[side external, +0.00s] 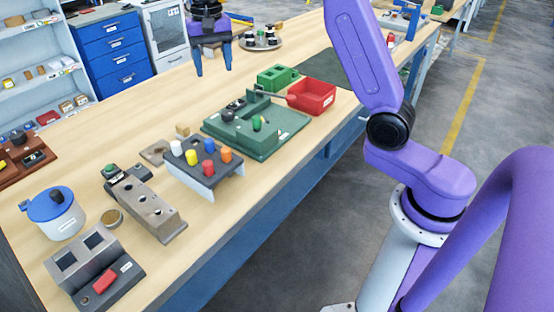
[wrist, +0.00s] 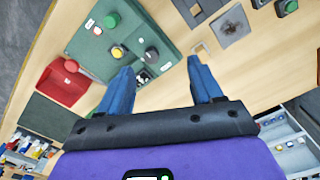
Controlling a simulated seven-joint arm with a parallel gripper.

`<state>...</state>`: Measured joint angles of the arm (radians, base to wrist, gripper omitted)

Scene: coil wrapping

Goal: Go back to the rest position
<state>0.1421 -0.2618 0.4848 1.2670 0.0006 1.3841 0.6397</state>
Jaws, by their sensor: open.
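My gripper (side external: 213,66) is open and empty, raised above the far part of the wooden workbench. Its two blue fingers point down and are apart. The green coil-winding board (side external: 258,132) lies on the bench, nearer the side camera than my gripper. It carries a green peg, a yellow-topped part and a dark round part.
A red bin (side external: 312,96) and a green block tray (side external: 278,77) stand beside the board. A rack with coloured pegs (side external: 205,165), a drilled grey block (side external: 150,208) and a blue-lidded pot (side external: 54,213) stand toward the left. A round tray (side external: 262,42) lies behind my gripper.

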